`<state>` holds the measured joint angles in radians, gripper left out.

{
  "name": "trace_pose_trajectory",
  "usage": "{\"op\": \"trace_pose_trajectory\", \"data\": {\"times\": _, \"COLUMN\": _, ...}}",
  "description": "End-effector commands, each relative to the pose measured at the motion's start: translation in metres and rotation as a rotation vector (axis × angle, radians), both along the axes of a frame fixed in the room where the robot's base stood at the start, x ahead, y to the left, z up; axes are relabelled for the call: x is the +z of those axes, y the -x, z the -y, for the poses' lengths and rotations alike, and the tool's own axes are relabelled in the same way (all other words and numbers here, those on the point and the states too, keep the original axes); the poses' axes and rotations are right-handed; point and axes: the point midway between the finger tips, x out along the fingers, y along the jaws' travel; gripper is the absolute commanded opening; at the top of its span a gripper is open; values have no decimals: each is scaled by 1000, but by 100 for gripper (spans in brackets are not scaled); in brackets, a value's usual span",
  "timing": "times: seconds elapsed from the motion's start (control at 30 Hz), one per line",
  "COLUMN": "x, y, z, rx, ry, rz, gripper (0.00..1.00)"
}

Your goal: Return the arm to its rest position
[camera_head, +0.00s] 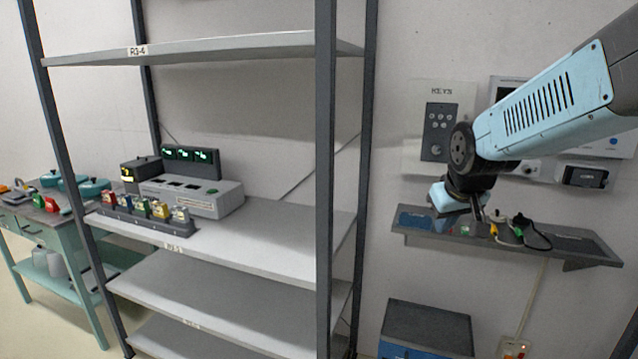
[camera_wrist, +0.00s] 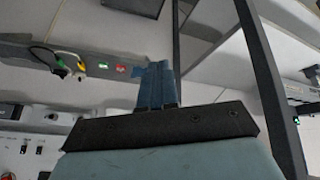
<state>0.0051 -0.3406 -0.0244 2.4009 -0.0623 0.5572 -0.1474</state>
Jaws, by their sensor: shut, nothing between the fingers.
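My arm (camera_head: 545,105) reaches in from the upper right in the head view, bent at a dark joint. My gripper (camera_head: 480,212) hangs below that joint, just above or in front of the wall ledge (camera_head: 575,247); I cannot tell the exact gap. In the wrist view my gripper (camera_wrist: 157,85) shows two blue fingers pressed together, with nothing between them. The ledge also shows in the wrist view (camera_wrist: 93,62), behind the fingers.
Cables and plugs (camera_head: 520,228) lie on the ledge. A keypad panel (camera_head: 438,130) is on the wall. A grey shelf rack (camera_head: 325,180) stands left of the arm, holding a device (camera_head: 205,200) and a row of coloured items (camera_head: 150,212). A blue-grey box (camera_head: 428,328) stands below the ledge.

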Motion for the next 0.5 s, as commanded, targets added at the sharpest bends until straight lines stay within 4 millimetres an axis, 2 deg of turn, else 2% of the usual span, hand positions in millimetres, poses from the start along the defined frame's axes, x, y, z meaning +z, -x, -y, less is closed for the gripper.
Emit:
{"op": "trace_pose_trajectory", "data": {"times": 0.03, "x": 8, "y": 14, "z": -2, "rx": -11, "ry": -9, "rz": 4, "gripper": 0}}
{"op": "trace_pose_trajectory", "data": {"times": 0.2, "x": 25, "y": 60, "z": -7, "rx": -51, "ry": -46, "rz": -4, "gripper": 0}}
{"op": "trace_pose_trajectory", "data": {"times": 0.5, "x": 39, "y": 132, "z": -16, "rx": -112, "ry": -100, "rz": -19, "gripper": 0}}
